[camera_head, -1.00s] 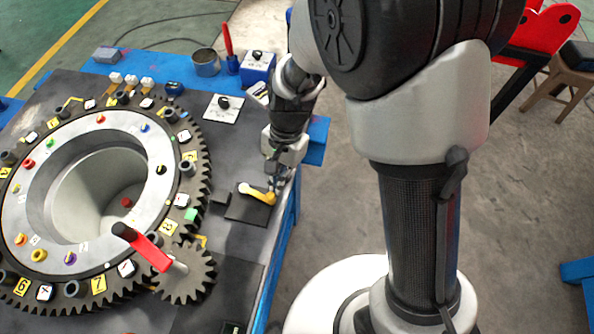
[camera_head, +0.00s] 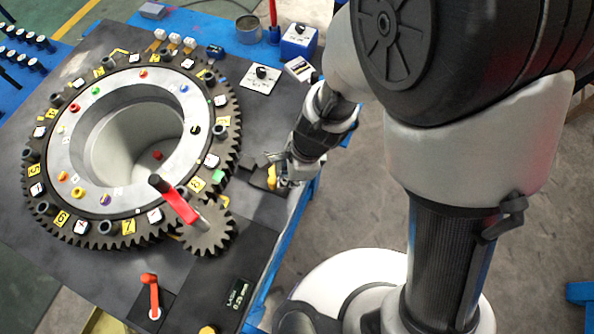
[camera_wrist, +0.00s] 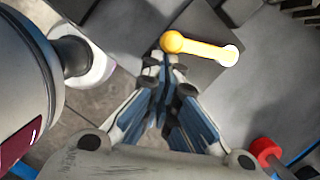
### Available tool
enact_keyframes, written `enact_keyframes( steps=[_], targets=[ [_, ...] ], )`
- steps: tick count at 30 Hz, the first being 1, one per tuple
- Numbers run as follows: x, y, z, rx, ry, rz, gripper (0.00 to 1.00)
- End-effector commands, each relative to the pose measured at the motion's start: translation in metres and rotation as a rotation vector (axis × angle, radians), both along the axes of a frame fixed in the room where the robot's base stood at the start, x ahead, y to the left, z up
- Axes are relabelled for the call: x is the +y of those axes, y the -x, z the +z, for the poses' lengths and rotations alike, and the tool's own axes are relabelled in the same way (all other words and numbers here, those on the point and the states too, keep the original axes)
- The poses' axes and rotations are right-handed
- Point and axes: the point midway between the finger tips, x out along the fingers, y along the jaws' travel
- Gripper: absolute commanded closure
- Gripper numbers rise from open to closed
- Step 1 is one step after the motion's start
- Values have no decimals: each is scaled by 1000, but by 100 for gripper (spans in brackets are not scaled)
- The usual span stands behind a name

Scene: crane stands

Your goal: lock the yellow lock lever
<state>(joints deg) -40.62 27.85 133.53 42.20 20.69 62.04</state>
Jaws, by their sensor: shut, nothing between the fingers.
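The yellow lock lever (camera_head: 272,178) sits on a dark square plate near the table's right edge in the head view, partly hidden by my gripper. In the wrist view the lever (camera_wrist: 203,49) lies across the dark plate, its round knob at the left and a bright white end at the right. My gripper (camera_wrist: 165,60) is shut and empty, its fingertips right by the knob; I cannot tell whether they touch it. My gripper (camera_head: 280,175) reaches down to the lever from the right in the head view.
A large toothed ring (camera_head: 100,238) fills the table's left side, with a small gear (camera_head: 208,240) and red-handled crank (camera_head: 175,200) beside it. A red lever (camera_head: 150,295) stands at the front. A blue box (camera_head: 298,42) and a grey can (camera_head: 249,29) stand behind.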

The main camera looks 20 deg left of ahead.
Motion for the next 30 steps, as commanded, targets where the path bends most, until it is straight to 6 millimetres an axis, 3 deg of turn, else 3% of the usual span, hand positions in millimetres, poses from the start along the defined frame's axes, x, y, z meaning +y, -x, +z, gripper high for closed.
enact_keyframes(
  steps=[22, 30],
  targets=[
    [8, 9, 0, 0, 0, 19, 100],
    [0, -1, 0, 1, 1, 16, 100]
  ],
)
